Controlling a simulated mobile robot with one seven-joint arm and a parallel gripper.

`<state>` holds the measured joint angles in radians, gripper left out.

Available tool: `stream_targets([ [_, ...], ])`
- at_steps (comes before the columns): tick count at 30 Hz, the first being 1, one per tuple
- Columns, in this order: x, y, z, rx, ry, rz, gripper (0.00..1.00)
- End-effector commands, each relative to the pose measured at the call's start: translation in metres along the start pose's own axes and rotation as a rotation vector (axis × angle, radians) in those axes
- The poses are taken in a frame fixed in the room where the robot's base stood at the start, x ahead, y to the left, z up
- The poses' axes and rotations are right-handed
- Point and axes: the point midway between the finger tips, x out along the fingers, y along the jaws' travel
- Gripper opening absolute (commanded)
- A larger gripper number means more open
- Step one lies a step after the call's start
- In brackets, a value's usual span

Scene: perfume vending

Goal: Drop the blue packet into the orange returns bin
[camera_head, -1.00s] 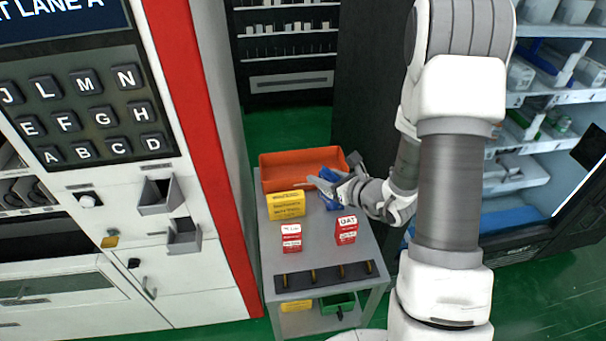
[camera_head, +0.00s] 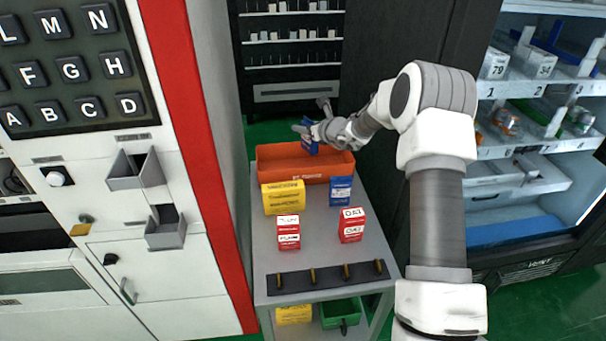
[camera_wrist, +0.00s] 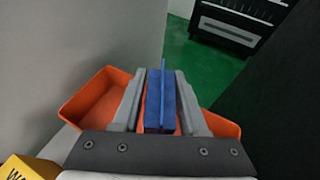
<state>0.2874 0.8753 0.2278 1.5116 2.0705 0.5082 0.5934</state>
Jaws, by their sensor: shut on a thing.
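My gripper (camera_head: 306,134) is shut on a blue packet (camera_head: 310,147) and holds it up over the orange returns bin (camera_head: 280,172) at the back of the grey cart. In the wrist view the blue packet (camera_wrist: 161,105) stands between the two grey fingers (camera_wrist: 160,100), with the orange bin (camera_wrist: 95,97) below and to both sides. The packet appears above the bin's opening, apart from its floor. A second blue packet (camera_head: 341,191) stands on the cart in front of the bin's right end.
A yellow box (camera_head: 284,197) and two red boxes (camera_head: 288,232) (camera_head: 351,225) stand on the cart top (camera_head: 318,233). A dark strip with several pegs (camera_head: 325,277) lies along its front. A vending cabinet is at left, an open shelf unit at right.

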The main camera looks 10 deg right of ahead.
Motion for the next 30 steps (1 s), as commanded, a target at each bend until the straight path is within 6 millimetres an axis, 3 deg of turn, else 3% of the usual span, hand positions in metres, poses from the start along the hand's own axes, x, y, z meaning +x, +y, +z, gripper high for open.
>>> stream_targets([
  [7,0.007,-0.003,-0.005,0.006,-0.003,-0.008,0.0],
  [21,0.026,-0.003,-0.05,0.005,-0.004,-0.007,0.0],
  [30,0.027,-0.003,-0.052,0.004,-0.004,-0.008,0.0],
])
